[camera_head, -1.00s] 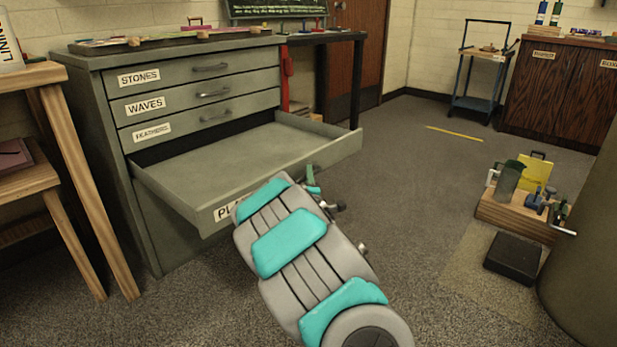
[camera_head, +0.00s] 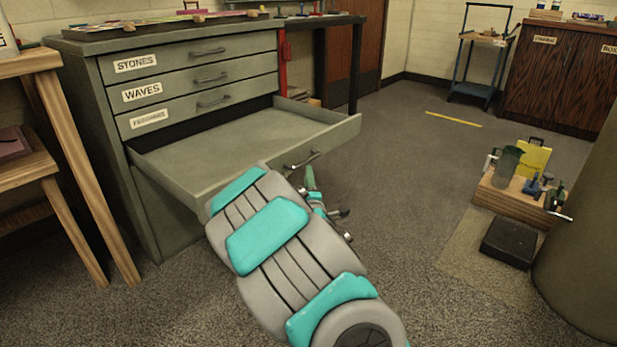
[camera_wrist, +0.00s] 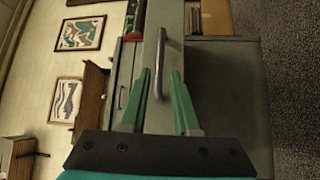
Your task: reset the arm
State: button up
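My arm reaches in from the bottom of the head view, covering part of the open drawer's front. My gripper (camera_wrist: 160,74) shows two green fingers standing apart, with nothing held between them. Its green fingertips (camera_head: 309,176) show just below the handle (camera_head: 302,161) of the open drawer (camera_head: 235,150). In the wrist view the handle (camera_wrist: 162,60) appears between and beyond the fingers; the exact gap is unclear. The drawer is pulled well out of the grey cabinet (camera_head: 190,73) and looks empty. Its label is hidden behind my arm.
A wooden table (camera_head: 75,170) stands close at the left. At the right, a wooden caddy (camera_head: 512,200) and a black box (camera_head: 508,243) rest near a large round column. A trolley (camera_head: 478,60) and dark wood cabinet (camera_head: 560,75) stand at the back. The middle floor is clear.

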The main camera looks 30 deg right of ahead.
dwell(0.3)
jog(key=s+a+r+m+g+y+p, duration=0.1)
jog(key=s+a+m+g+y+p, duration=0.35)
jog(key=s+a, duration=0.5)
jog(key=s+a+r+m+g+y+p, duration=0.1)
jog(key=s+a+m+g+y+p, duration=0.15)
jog(key=s+a+m+g, duration=0.7)
jog(key=s+a+r+n+g+p, duration=0.1)
jog(key=s+a+r+g+p, duration=0.1)
jog(key=s, duration=1.2)
jog(key=s+a+r+n+g+y+p, duration=0.1)
jog(key=s+a+r+g, duration=0.2)
jog(key=s, duration=1)
notch_tip(320, 180, up, 2)
jog(key=shift+s+a+r+n+y+p, duration=0.1)
jog(key=shift+s+a+n+y+p, duration=0.25)
jog(key=shift+a, duration=0.25)
jog(key=shift+d, duration=0.15)
